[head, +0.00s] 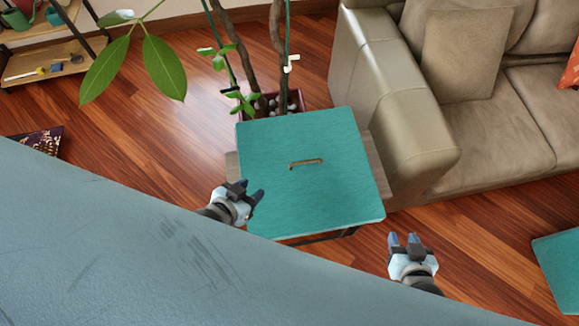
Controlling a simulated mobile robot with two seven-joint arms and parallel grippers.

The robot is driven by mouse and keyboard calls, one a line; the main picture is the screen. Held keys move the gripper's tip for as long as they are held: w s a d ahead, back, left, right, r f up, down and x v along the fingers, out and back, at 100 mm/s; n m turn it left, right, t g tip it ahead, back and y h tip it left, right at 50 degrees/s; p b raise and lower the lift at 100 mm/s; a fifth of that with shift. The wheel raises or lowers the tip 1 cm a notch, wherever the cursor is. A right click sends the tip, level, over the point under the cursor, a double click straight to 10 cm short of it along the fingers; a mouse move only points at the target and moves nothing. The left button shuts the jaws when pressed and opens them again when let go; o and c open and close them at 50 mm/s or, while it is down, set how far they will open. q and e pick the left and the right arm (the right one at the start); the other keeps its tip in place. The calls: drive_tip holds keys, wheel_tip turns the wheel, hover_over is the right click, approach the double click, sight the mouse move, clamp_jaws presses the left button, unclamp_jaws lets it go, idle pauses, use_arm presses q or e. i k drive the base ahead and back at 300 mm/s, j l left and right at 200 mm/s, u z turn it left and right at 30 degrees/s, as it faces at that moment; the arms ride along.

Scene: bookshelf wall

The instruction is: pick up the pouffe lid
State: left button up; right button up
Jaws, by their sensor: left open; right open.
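The pouffe lid (310,200) is a flat teal square with a small brass-coloured handle (306,163) near its middle. It lies on top of the pouffe, whose body is mostly hidden beneath it. My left gripper (249,191) is open and empty at the lid's left edge, its fingers overlapping the lid in the picture; I cannot tell whether they touch it. My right gripper (404,241) is open and empty, apart from the lid, beyond its lower right corner and over the floor.
A beige sofa (408,155) stands close on the right. A potted plant (254,60) rises behind the lid, its leaves reaching left. Another teal surface (562,262) shows at the right edge. A shelf (45,62) stands at upper left.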

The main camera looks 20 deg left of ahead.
sight(314, 170)
drive_tip(key=k+j, duration=0.1)
drive_tip(key=j, duration=0.85)
drive_tip(key=k+j, duration=0.15)
drive_tip(key=j, duration=0.35)
drive_tip(key=k+j, duration=0.1)
drive_tip(key=j, duration=0.35)
drive_tip(key=i, duration=0.25)
